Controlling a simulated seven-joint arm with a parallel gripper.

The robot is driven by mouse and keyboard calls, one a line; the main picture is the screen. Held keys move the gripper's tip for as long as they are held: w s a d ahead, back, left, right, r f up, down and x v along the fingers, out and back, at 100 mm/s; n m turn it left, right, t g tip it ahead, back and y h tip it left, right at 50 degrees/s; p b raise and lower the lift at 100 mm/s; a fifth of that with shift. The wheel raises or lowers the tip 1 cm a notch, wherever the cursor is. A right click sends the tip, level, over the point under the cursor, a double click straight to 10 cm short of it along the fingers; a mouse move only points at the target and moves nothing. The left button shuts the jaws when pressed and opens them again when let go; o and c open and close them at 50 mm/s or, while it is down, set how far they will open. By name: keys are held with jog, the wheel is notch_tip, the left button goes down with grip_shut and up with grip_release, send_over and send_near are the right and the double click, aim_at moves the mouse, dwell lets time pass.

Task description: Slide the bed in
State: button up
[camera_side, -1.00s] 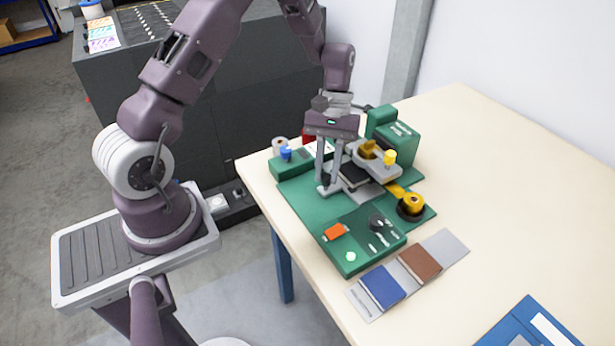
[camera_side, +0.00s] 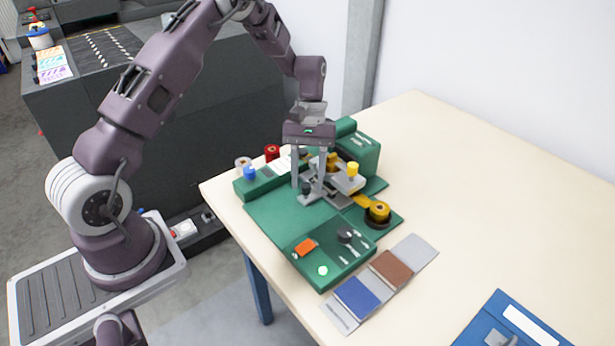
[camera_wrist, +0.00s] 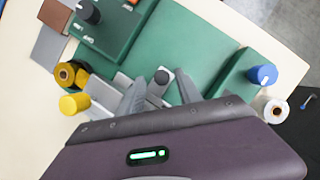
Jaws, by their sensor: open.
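The green machine (camera_side: 357,155) stands on the table with a grey head carrying yellow knobs. The grey metal bed (camera_side: 339,199) lies low beneath the head, mostly covered by it. A dark round knob (camera_side: 306,187) is at the bed's outer end. It also shows in the wrist view (camera_wrist: 161,77). My gripper (camera_side: 309,195) points down with its fingers apart on either side of the knob. In the wrist view my gripper's fingertips (camera_wrist: 174,76) flank the knob, with some gap visible. I cannot tell whether either finger touches it.
A green control box (camera_side: 330,258) with an orange switch and black dial stands in front. A yellow roll (camera_side: 377,212) is right of the bed; blue (camera_side: 361,297) and brown (camera_side: 390,268) pieces lie on a grey strip. A blue tray (camera_side: 510,325) is at front right.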

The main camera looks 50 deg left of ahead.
jog(key=shift+s, duration=0.1)
jog(key=s, duration=1)
jog(key=shift+s, duration=0.35)
jog(key=w+v, duration=0.1)
jog(key=v, duration=0.6)
jog(key=s+d+r+m+t+y, duration=0.1)
jog(key=s+d+r+m+t, duration=0.2)
jog(key=r, duration=0.5)
jog(key=s+d+r+m+t+y, duration=0.2)
jog(key=s+d+r+m+t, duration=0.1)
jog(key=s+r, duration=0.5)
jog(key=shift+s+d+r+m, duration=0.4)
jog(key=shift+d+m, duration=0.2)
jog(key=shift+d, duration=0.45)
